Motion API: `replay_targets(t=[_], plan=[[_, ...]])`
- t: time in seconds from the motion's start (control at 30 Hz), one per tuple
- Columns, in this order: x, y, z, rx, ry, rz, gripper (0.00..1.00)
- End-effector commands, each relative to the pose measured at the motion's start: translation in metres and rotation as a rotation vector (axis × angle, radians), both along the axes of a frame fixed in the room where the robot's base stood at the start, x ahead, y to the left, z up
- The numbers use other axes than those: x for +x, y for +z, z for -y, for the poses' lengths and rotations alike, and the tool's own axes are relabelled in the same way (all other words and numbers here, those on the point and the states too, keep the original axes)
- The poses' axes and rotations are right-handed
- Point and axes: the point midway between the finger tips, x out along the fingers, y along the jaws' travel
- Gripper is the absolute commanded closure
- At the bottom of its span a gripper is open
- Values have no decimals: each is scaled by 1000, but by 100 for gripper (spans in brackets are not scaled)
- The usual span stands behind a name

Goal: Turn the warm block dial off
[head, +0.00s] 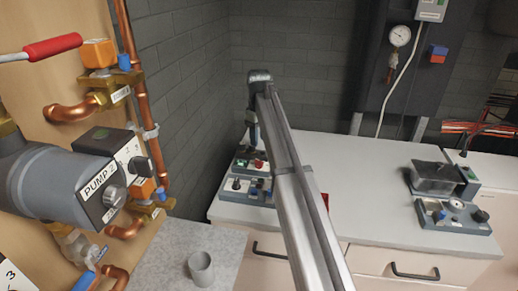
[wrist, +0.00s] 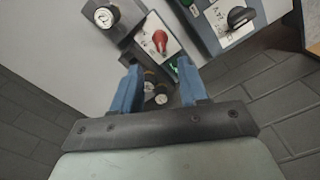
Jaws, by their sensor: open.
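My gripper (wrist: 158,67) is open, with two blue fingers apart and nothing held between them. It is above the small control units at the counter's left end. In the wrist view, a red knob (wrist: 160,40) on a white panel stands just beyond the fingertips, and a black dial (wrist: 240,16) sits on a panel at the upper right. Dark round knobs (wrist: 160,98) show between the fingers. In the head view, one unit has a red knob (head: 259,164) and a nearer unit has a dark knob (head: 237,184). My arm partly hides these units. I cannot read which dial is marked warm block.
The white counter (head: 350,185) is clear in the middle. A dark box (head: 435,180) and a dial unit (head: 455,215) stand at its right. A pump labelled PUMP 2 (head: 60,180) and copper pipes are at the left. A grey cup (head: 201,268) stands below.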

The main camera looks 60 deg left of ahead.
Motion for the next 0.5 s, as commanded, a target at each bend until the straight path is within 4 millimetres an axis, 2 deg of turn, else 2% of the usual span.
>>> replay_targets(t=[0.1,0.2,0.5], plan=[[0,19,-1,1,0,1,56],[0,29,-1,0,0,0,56],[0,40,0,0,0,0,56]])
